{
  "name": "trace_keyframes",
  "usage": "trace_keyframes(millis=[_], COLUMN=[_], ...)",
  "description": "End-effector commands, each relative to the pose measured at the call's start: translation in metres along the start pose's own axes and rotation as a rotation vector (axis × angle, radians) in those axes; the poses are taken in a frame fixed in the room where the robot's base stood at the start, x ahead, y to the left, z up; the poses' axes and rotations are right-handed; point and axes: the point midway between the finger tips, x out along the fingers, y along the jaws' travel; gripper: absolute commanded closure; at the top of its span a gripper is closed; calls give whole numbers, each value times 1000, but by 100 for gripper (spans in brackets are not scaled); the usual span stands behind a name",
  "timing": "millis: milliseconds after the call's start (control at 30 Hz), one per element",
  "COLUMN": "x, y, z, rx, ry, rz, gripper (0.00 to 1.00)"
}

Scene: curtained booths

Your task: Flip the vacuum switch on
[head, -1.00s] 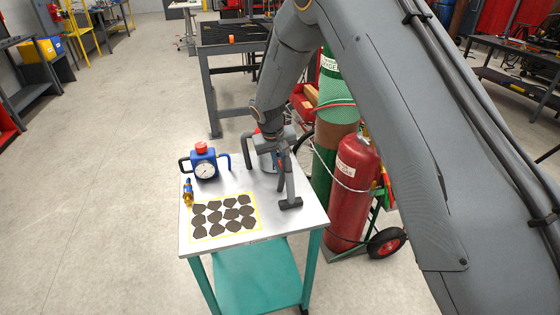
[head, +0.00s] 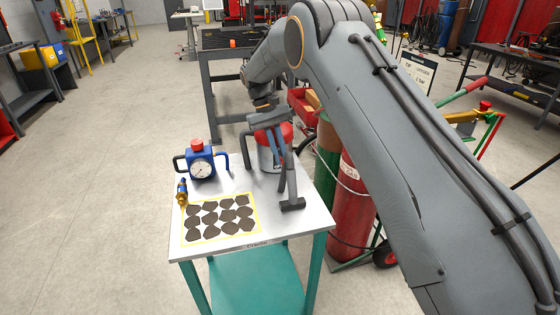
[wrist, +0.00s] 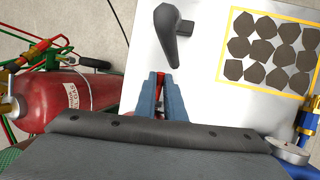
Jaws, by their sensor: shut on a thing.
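A grey canister with a red lid (head: 264,158) stands at the back right of the white cart top (head: 226,181). My gripper (head: 279,167) points down in front of it, partly hiding it. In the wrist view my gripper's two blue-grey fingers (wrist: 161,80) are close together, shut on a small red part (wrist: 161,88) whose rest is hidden. I take it for the switch, but its shape cannot be made out.
A blue gauge with a red cap (head: 201,166) and a brass fitting (head: 182,195) stand on the cart's left. A yellow-framed sheet of dark pieces (head: 222,238) lies in front. A red gas cylinder (head: 354,210) stands close on the right. Floor on the left is clear.

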Motion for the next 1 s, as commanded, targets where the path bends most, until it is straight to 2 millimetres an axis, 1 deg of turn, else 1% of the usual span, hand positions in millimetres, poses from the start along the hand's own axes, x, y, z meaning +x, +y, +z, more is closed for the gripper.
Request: trace_keyframes(millis=[33,567,600,700,1000], x=[1,-1,-1,-1,-2], y=[0,1,1,1,0], z=[-2,-1,-1,-1,-1], rx=[-1,-4,-4,-4,-4], ry=[-5,-25,-25,-25,-25], rz=[0,1,1,1,1], gripper=[100,100,87,72,72])
